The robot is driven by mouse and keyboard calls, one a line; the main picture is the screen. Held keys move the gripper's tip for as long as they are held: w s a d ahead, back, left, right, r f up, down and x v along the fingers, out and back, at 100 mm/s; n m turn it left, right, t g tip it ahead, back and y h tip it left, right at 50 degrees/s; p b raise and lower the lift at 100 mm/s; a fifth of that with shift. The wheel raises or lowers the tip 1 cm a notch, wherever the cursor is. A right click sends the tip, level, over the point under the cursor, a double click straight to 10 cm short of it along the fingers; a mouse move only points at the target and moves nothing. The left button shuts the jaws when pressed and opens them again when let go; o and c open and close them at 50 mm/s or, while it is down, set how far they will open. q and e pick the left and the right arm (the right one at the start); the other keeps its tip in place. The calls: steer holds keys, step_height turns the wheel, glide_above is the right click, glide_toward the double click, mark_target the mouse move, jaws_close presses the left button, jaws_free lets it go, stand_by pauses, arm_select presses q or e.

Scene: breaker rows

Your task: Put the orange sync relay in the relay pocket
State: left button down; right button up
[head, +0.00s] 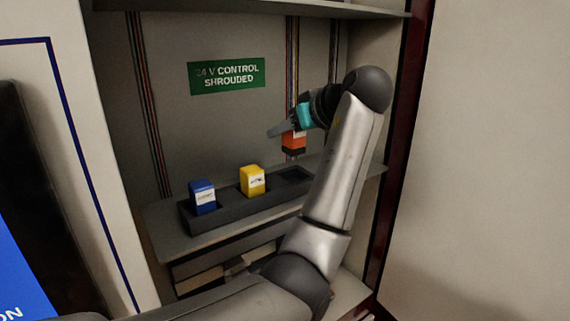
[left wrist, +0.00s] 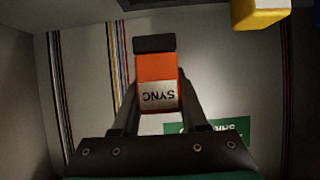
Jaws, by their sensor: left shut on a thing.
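The orange sync relay (head: 293,141) is held in my left gripper (head: 286,131), above the right end of the dark relay holder (head: 236,213). In the left wrist view the relay (left wrist: 157,72) shows its white SYNC label and dark end between the fingers of my left gripper (left wrist: 156,92). The empty relay pocket (head: 293,174) is at the holder's right end, below the relay and apart from it. My right gripper is not in view.
A blue relay (head: 202,197) and a yellow relay (head: 252,181) stand in the holder's other pockets. The holder sits on a grey shelf (head: 172,240). A green sign (head: 227,76) and vertical wire bundles (head: 147,100) are on the back wall. A cabinet post (head: 408,100) stands at the right.

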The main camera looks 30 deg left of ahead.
mark_target(286, 170)
arm_select(q)
step_height(286, 170, down, 2)
steer(key=shift+d+f, duration=0.1)
step_height(286, 170, down, 4)
steer(key=shift+r+p, duration=0.15)
steer(key=shift+p, duration=0.35)
steer(key=shift+f, duration=0.7)
steer(key=c, duration=0.8)
jaws_free()
steer(key=o, duration=0.4)
steer(key=shift+c, duration=0.2)
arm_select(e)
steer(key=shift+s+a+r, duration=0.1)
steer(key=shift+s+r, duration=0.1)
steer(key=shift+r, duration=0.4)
